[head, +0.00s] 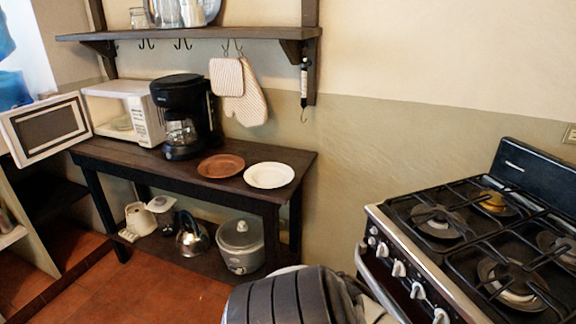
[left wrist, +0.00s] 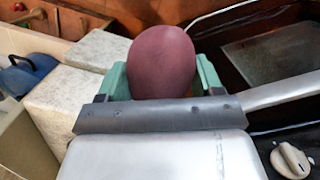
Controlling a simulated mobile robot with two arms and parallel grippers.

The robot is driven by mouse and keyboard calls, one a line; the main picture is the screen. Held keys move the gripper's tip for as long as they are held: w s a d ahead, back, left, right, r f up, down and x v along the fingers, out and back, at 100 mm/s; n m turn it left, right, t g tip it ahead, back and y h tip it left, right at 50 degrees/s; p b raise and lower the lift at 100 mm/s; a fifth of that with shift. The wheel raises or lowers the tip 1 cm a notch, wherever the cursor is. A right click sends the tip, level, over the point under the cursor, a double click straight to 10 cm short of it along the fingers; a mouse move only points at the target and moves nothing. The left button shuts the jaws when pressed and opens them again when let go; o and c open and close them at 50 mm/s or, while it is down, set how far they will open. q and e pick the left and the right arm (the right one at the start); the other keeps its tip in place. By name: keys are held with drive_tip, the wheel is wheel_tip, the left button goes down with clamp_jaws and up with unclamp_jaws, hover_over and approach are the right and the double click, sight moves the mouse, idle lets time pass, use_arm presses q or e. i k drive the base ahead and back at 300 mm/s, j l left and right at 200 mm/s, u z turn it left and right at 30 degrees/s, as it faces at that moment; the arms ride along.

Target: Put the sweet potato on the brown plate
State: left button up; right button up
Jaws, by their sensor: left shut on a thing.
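The sweet potato (left wrist: 161,62) is a purple-red rounded thing in the left wrist view. My left gripper (left wrist: 162,84) is shut on it, with a green finger on each side. The brown plate (head: 221,166) lies flat and empty on the dark wooden table (head: 243,193), between the coffee maker and a white plate. In the head view neither the sweet potato nor the gripper fingers can be seen. My right gripper is in neither view.
The white plate (head: 269,175) is empty, right of the brown one. The black coffee maker (head: 183,115) stands close behind-left. A microwave (head: 125,112) has its door open. Oven mitts (head: 246,103) hang above. The stove (head: 480,240) stands at right; its knob (left wrist: 290,160) shows in the wrist view.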

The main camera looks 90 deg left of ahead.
sight(222, 173)
drive_tip(key=u, duration=0.45)
drive_tip(key=j+u, duration=0.1)
drive_tip(key=u, duration=0.85)
drive_tip(key=i+j+u, duration=0.1)
drive_tip(key=u, duration=0.8)
drive_tip(key=i+j+u, duration=0.1)
drive_tip(key=i+u, duration=0.15)
drive_tip(key=u, duration=0.25)
drive_tip(key=i+u, duration=0.25)
drive_tip(key=u, duration=0.2)
drive_tip(key=i+l+u, duration=0.1)
drive_tip(key=u, duration=0.4)
drive_tip(key=i, duration=0.1)
